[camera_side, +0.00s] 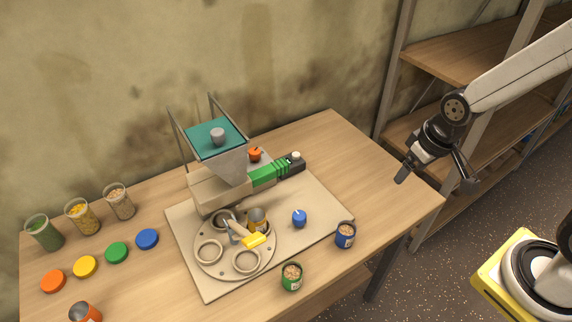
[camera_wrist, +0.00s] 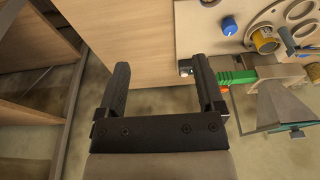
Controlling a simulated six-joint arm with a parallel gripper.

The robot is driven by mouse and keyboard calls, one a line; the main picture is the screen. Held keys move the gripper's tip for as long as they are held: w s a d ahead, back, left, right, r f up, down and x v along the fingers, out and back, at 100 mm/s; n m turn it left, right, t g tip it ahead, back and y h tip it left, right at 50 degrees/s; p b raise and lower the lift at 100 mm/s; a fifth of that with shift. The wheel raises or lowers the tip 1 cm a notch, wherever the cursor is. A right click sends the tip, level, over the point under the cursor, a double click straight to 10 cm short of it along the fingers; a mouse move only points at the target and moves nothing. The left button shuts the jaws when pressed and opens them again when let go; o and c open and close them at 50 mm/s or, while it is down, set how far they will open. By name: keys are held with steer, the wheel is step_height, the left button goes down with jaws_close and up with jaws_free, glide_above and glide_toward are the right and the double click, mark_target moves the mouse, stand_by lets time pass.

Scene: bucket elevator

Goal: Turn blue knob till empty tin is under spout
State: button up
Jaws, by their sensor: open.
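The blue knob (camera_side: 299,218) stands on the pale baseboard, right of the turntable (camera_side: 208,270). It also shows at the top of the wrist view (camera_wrist: 229,26). The turntable has several ring holders. One holds a tin with a yellow band (camera_side: 257,220), also in the wrist view (camera_wrist: 265,41); I cannot see whether it is empty. The spout under the grey hopper (camera_side: 226,163) is hidden in the side view. My gripper (camera_side: 433,181) is open and empty, off the table's right end and well apart from the knob. Its two fingers show in the wrist view (camera_wrist: 160,90).
Filled blue (camera_side: 345,237) and green (camera_side: 291,280) tins stand near the front edge. An orange tin (camera_side: 84,313) is at front left. Jars (camera_side: 82,218) and coloured lids (camera_side: 117,252) stand left. The table's right end (camera_side: 375,175) is clear. Shelves (camera_side: 450,60) stand behind my arm.

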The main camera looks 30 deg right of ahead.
steer(key=w+a+f+m+g, duration=0.1)
steer(key=w+a+f, duration=0.3)
steer(key=w+a, duration=0.4)
steer(key=m+g, duration=0.2)
glide_above(299, 215)
step_height(299, 215, down, 8)
steer(key=shift+f, duration=0.1)
steer(key=shift+f, duration=3.8)
jaws_close()
steer(key=shift+n, duration=0.6)
